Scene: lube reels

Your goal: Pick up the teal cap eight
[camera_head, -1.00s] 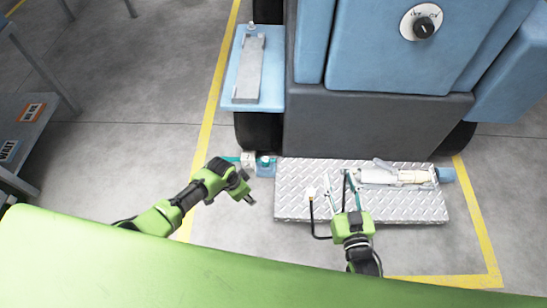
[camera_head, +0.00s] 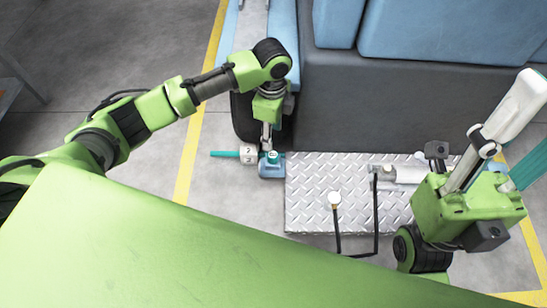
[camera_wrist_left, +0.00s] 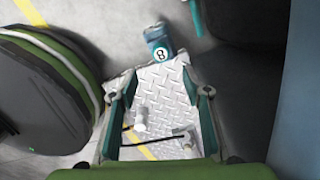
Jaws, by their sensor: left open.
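The teal cap eight (camera_head: 272,157) sits on a small blue block (camera_head: 271,170) beside the left end of the tread plate. In the left wrist view the cap (camera_wrist_left: 161,53) shows a round white face with an 8, just beyond the fingertips. My left gripper (camera_head: 267,140) points down right above the cap, open and empty; part of its hand hides the area behind. In the left wrist view its two fingers (camera_wrist_left: 158,85) are spread, with the cap ahead between their tips. My right gripper (camera_head: 528,130) is raised near the camera, with its fingers apart.
The tread plate (camera_head: 310,195) carries a white knob with a black hose and a silver tool (camera_head: 400,173). A dark machine base stands behind.

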